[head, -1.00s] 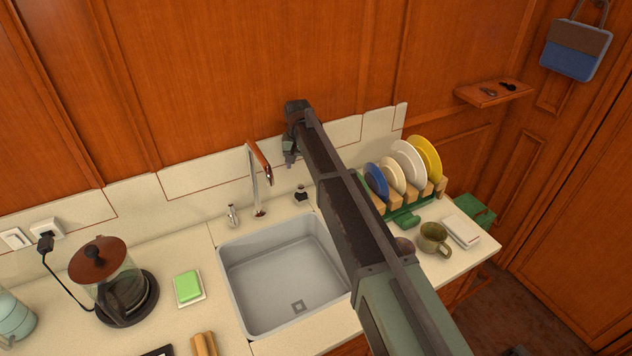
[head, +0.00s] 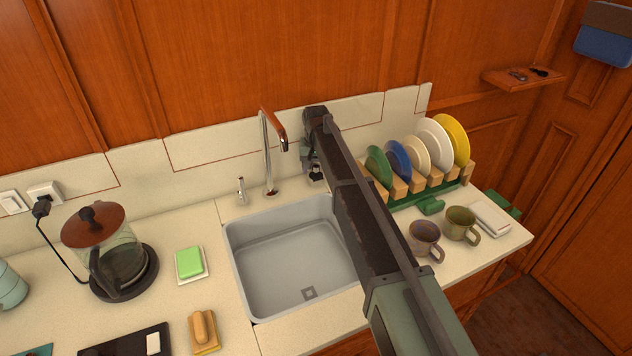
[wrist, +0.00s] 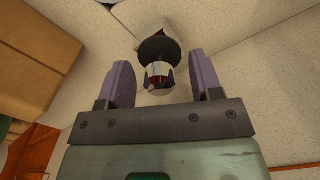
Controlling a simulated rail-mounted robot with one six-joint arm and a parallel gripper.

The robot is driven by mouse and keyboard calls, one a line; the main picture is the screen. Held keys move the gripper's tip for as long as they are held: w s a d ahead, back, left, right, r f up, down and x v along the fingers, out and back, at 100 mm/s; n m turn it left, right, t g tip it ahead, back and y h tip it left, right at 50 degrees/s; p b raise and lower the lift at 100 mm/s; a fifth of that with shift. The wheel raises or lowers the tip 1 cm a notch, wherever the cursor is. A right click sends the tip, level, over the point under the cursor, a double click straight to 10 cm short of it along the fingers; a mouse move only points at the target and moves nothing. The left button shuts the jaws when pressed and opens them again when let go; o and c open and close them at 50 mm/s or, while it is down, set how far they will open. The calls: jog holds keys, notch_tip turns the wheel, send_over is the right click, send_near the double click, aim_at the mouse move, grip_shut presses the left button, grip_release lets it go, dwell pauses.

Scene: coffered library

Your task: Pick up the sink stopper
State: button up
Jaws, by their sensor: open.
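The sink stopper (head: 316,173), small and dark, stands on the counter behind the sink, to the right of the tap. In the wrist view the stopper (wrist: 159,50) shows a round black part and a shiny metal part. My gripper (head: 312,166) is low over the counter at the stopper, partly hidden by my arm in the head view. In the wrist view my gripper (wrist: 162,72) is open, with a purple finger on each side of the stopper and visible gaps. I cannot tell whether its palm touches the stopper.
The sink (head: 290,262) lies in front, with the tap (head: 268,155) left of the stopper. A dish rack (head: 425,190) with several plates stands close on the right. Two mugs, a soap dish (head: 191,265) and a coffee press (head: 105,255) stand farther off. The wall panels are close behind.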

aim_at(316, 164)
jog(key=shift+r, duration=0.15)
jog(key=c, duration=1)
notch_tip(316, 164, up, 20)
jog(key=p, duration=2)
